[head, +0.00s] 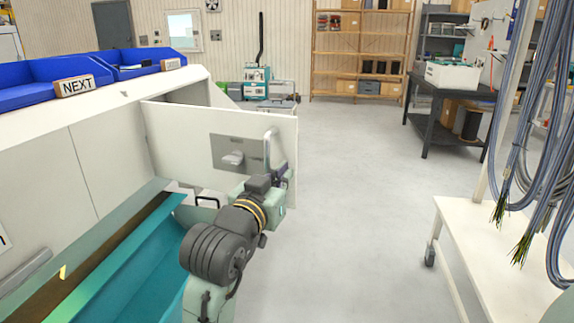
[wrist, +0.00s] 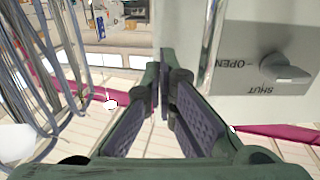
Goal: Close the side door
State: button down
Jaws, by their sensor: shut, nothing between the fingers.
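The side door (head: 180,145) is a white panel that stands open, swung out from the white cabinet. Its face carries a grey plate (head: 225,142) with a lever knob (head: 232,158). In the wrist view the knob (wrist: 285,70) sits beside the upside-down words OPEN and SHUT. An upright silver bar (head: 268,150) is near the door's free edge; it also shows in the wrist view (wrist: 211,40). My gripper (wrist: 165,88) is shut and empty, just beside the bar near the door edge. I cannot tell whether it touches the door.
The cabinet (head: 85,165) is on the left, with blue bins (head: 45,85) and a NEXT sign on top. A teal tray-like surface (head: 135,262) lies below. A white trolley (head: 480,240) with hanging cables (head: 520,130) is at right. The floor (head: 350,180) between is clear.

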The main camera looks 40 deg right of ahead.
jog(key=shift+x, duration=1)
jog(key=shift+d, duration=0.1)
